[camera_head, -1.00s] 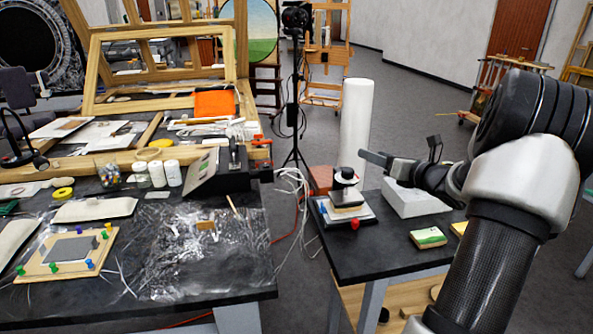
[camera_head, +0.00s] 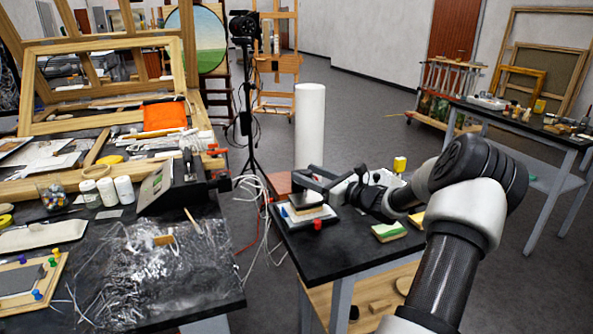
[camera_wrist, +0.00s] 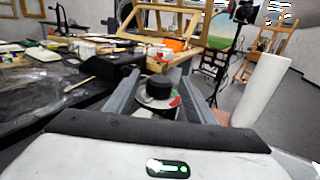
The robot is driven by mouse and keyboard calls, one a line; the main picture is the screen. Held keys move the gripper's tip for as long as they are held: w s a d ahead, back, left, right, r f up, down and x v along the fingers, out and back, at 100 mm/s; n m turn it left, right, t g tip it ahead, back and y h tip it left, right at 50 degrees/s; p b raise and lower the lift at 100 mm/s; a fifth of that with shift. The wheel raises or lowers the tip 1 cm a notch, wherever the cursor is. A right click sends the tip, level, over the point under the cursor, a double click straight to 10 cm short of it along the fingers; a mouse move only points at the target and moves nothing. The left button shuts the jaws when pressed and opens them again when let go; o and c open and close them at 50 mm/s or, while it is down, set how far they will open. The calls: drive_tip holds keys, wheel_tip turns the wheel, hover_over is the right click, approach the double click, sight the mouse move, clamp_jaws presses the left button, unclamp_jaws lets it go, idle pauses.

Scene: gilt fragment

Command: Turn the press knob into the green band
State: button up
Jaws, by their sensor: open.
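I cannot make out the green band or where the knob points. My gripper (camera_head: 303,178) is at the top of the press and hides the knob in the head view. In the wrist view my gripper (camera_wrist: 160,74) is open, one finger on each side of the knob; contact is not clear.
A tall white roll (camera_head: 309,125) stands behind the press. A green-and-cream block (camera_head: 389,232) lies right of it on the table. The crowded workbench (camera_head: 215,275) is at the left, with a gap of floor and white cables between. A tripod (camera_head: 246,110) stands behind.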

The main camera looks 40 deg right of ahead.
drive_tip(key=x, duration=0.5)
drive_tip(key=shift+w, duration=0.1)
drive_tip(key=c, duration=1.1)
drive_tip(key=shift+f, duration=0.1)
drive_tip(key=shift+f+b, duration=0.1)
drive_tip(key=shift+b, duration=0.35)
